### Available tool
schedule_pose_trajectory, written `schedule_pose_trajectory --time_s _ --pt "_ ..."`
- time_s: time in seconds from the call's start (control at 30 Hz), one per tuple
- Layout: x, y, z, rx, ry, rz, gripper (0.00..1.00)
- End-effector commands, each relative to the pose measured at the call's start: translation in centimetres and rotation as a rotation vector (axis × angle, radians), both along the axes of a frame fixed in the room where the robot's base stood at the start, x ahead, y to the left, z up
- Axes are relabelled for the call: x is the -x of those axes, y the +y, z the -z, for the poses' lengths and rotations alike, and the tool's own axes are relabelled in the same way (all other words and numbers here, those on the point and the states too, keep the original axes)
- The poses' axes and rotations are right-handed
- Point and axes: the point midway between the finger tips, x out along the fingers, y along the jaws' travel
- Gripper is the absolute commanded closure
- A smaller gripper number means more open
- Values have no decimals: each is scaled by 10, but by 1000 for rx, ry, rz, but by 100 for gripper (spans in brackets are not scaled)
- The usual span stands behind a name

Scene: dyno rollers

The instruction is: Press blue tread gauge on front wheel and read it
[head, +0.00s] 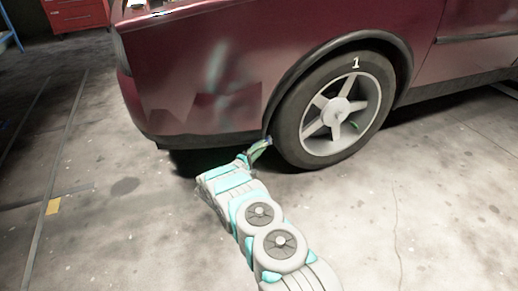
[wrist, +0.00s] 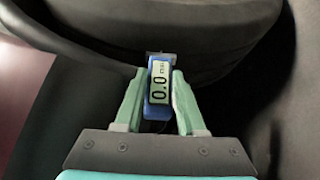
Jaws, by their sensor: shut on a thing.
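The blue tread gauge (wrist: 158,112) is held between the green fingers of my gripper (wrist: 158,98). Its display reads 0.0 mm, with the digits turned sideways. Its grey far end is right at the black tyre tread (wrist: 190,65) in the wrist view; I cannot tell if it is touching. In the head view the front wheel (head: 340,105) of the dark red car carries a white "1" on its tyre. My gripper (head: 264,143) is at the left side of that tyre, low under the bumper. Only a small blue bit of the gauge (head: 268,140) shows there.
The car's dark red body and bumper (head: 190,90) overhang my gripper closely. The wheel arch (head: 290,75) curves above the tyre. The concrete floor (head: 430,200) is clear to the right and front. A red cabinet (head: 75,14) stands at the back left.

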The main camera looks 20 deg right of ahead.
Motion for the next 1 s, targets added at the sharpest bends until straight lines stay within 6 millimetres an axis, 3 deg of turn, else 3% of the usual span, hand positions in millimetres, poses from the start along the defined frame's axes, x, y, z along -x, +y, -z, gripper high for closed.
schedule_pose_trajectory --time_s 1.0 --pt "-1 -7 -1 0 -1 0 100"
